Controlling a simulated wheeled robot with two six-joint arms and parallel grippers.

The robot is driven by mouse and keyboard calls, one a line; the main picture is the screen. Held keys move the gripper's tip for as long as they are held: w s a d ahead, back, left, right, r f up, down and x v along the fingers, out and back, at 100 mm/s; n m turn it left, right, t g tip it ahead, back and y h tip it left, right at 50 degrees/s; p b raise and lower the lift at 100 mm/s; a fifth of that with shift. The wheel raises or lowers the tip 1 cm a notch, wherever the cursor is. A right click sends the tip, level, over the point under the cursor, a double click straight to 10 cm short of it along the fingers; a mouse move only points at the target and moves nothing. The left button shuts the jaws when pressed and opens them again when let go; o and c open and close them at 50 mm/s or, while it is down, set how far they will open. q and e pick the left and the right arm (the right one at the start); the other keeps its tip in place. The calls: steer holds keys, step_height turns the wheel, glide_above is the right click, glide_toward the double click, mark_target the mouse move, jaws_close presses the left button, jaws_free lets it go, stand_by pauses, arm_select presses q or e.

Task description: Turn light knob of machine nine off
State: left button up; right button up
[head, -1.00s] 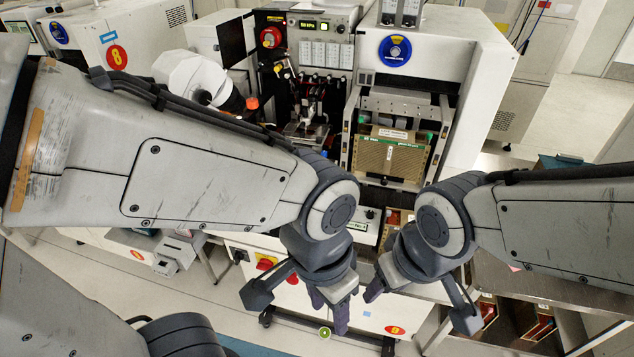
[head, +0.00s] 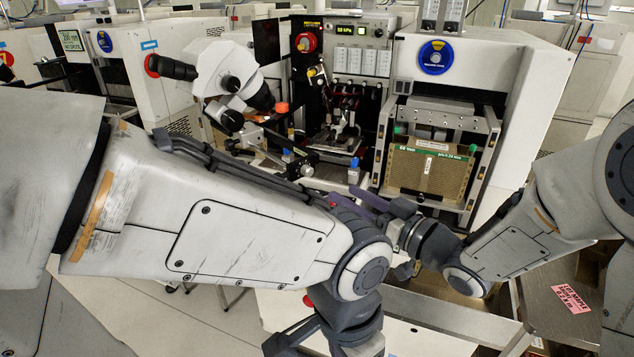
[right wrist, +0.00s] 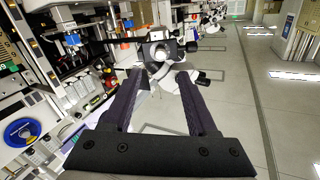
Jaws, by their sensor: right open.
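The central white wire-bonding machine (head: 515,60) faces me; no number label is readable on it. I cannot tell which control is the light knob. A white microscope (head: 228,75) stands in front of the panel's left side. My right gripper (head: 357,201) is open and empty, pointing left before the machine's lower front, partly hidden by my left arm. In the right wrist view its fingers (right wrist: 160,78) are spread toward the microscope (right wrist: 158,48). My left gripper's fingers are out of frame.
A blue round dial (head: 437,57) is on the machine's upper housing, above a brown magazine (head: 428,172). More white machines stand at the left. My left forearm crosses the middle.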

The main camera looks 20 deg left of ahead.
mark_target(311, 174)
steer(key=p+x, duration=0.1)
steer(key=x, duration=0.8)
steer(key=shift+w+a, duration=0.1)
steer(key=shift+a, duration=0.25)
jaws_close()
